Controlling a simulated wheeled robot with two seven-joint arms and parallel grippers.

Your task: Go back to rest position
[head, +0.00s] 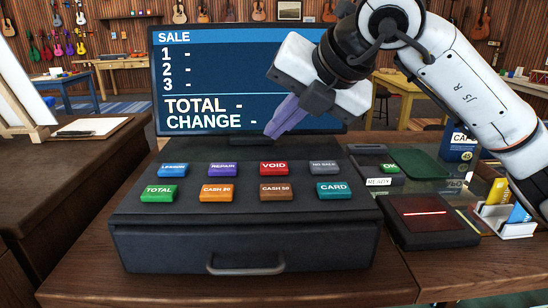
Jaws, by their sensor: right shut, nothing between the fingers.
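My right gripper (284,122) reaches in from the right and hangs in front of the register screen (200,75). Its purple fingers are shut, empty, and point down and to the left. It covers part of the screen's right side. The screen reads SALE, lines 1 to 3 with dashes, TOTAL and CHANGE with dashes. Below the gripper is the black cash register (150,245) with several coloured keys, among them a red VOID key (273,168) and a grey NO SALE key (324,167). The gripper is apart from the keys. The drawer looks closed. My left gripper is out of view.
Right of the register are a card terminal (384,168), a dark green mat (419,163), a scanner pad (425,215) and a card holder (507,222). A clipboard (92,128) lies on the left counter.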

